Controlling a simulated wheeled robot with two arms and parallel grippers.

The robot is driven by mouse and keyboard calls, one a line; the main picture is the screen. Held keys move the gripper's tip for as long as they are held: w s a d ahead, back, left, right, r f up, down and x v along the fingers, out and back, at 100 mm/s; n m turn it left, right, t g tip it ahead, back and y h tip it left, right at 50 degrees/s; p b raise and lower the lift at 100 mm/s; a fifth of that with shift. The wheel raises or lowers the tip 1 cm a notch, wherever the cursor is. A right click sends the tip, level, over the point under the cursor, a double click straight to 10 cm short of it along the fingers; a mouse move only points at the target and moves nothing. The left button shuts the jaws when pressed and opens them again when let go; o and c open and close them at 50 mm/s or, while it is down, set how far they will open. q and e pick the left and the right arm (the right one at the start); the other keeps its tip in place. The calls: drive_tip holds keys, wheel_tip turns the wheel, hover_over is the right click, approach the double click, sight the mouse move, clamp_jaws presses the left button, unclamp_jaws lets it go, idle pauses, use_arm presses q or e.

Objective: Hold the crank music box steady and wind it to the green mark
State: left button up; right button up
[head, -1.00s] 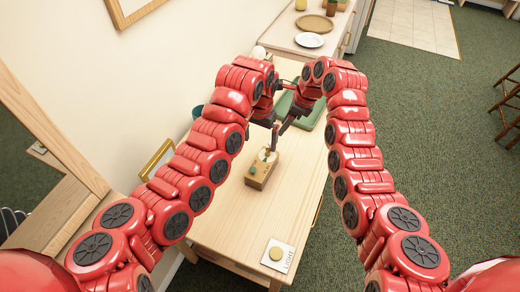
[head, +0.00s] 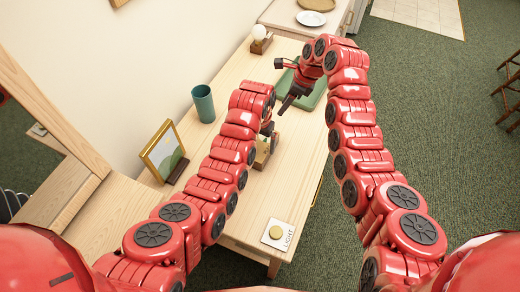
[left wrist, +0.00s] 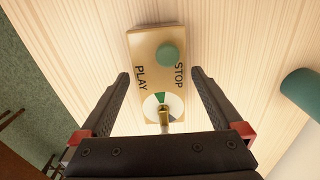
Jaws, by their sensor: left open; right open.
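The crank music box (head: 262,154) is a small wooden box on the table, mostly hidden behind my left arm in the head view. In the left wrist view the box (left wrist: 152,50) shows its top, with PLAY and STOP lettering, a round green knob (left wrist: 167,54) and a white dial with a green mark (left wrist: 160,97). A brass crank part (left wrist: 164,116) stands by the dial, partly hidden by the gripper body. My left gripper (left wrist: 160,73) is open, with one finger on each side of the box, apparently clear of it. My right gripper (head: 281,84) is open and empty, beyond the box.
A green tray (head: 319,94) lies behind my right gripper. A teal cup (head: 203,104), a picture frame (head: 162,153) and a bulb lamp (head: 260,38) stand along the wall side. A LIGHT button plate (head: 278,234) lies at the near end. The table (head: 285,190) right of the box is bare.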

sight(260, 148)
use_arm(q)
drive_tip(key=shift+f, duration=2.05)
